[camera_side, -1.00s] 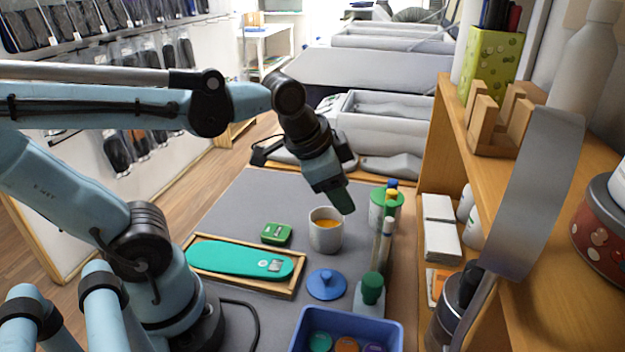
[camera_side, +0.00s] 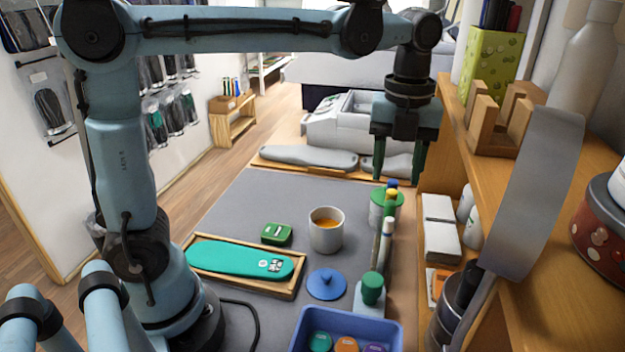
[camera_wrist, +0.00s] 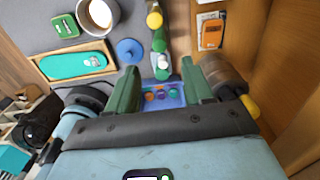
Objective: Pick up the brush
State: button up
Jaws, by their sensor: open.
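In the wrist view, my gripper (camera_wrist: 160,70) is open, with the pale round top (camera_wrist: 163,62) showing between the fingertips.
A white cup (camera_side: 326,236) with orange contents, a blue lid (camera_side: 326,285), a green-capped bottle (camera_side: 371,288) and a blue bin (camera_side: 396,330) stand nearby. A teal insole (camera_side: 235,259) lies in a wooden tray. A wooden shelf (camera_side: 450,130) borders the right side.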

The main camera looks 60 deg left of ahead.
aim_at(389, 213)
notch_tip(389, 213, down, 6)
jog(key=shift+f, duration=0.1)
jog(key=shift+w+a+f, duration=0.15)
jog(key=shift+f, duration=1.2)
jog(key=shift+w+a+f, duration=0.1)
jog(key=shift+f, duration=1.2)
grip_shut()
